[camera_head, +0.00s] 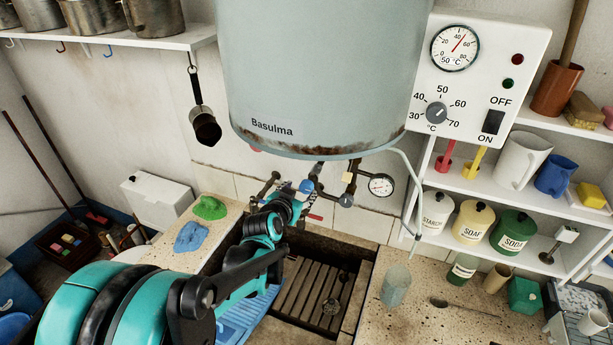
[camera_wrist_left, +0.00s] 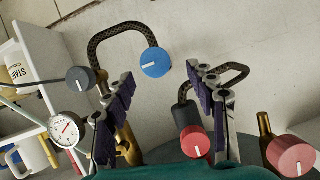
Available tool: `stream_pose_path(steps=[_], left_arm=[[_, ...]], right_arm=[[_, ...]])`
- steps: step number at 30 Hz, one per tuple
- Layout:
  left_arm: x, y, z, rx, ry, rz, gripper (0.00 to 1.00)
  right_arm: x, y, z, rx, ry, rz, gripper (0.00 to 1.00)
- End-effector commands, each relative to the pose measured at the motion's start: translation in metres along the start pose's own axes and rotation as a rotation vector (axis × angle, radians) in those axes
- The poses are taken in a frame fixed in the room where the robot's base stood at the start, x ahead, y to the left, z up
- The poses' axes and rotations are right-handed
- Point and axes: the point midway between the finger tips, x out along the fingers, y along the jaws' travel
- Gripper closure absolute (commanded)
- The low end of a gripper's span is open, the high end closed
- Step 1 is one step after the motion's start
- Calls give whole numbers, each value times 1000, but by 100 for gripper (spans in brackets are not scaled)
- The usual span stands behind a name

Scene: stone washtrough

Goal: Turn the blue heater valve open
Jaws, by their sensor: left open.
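The blue heater valve (camera_wrist_left: 155,62) is a round blue knob with a white line, beside the end of a dark braided hose in the left wrist view. My left gripper (camera_wrist_left: 160,73) is open, with one purple-padded finger on each side below the knob. The knob shows in the gap beyond the fingertips, and I see no contact. In the head view my left gripper (camera_head: 297,189) is at the pipes under the heater tank (camera_head: 320,75). It covers much of the fittings there, so I cannot clearly tell the blue knob apart. My right gripper is out of view.
Near the fingers in the wrist view are a grey knob (camera_wrist_left: 78,79), a gauge (camera_wrist_left: 66,130), a red knob (camera_wrist_left: 194,141) and a larger red knob (camera_wrist_left: 291,156). A stone trough with a slatted rack (camera_head: 310,290) lies below. Shelves (camera_head: 480,185) stand at right.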

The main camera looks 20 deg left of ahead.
Motion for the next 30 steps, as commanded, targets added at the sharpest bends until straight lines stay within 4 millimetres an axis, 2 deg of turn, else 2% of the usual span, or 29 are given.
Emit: stream_pose_path(steps=[6,12,23,24,27,30], left_arm=[[38,-1,1,-1,-2,2,44],[63,-2,2,-2,-3,2,44],[66,1,0,-1,-1,1,44],[66,1,0,-1,-1,1,46],[67,1,1,-1,-1,1,73],[67,1,0,-1,-1,1,94]], right_arm=[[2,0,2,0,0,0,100],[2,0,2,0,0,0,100],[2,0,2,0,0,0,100],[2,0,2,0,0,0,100],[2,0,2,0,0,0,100],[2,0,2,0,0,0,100]])
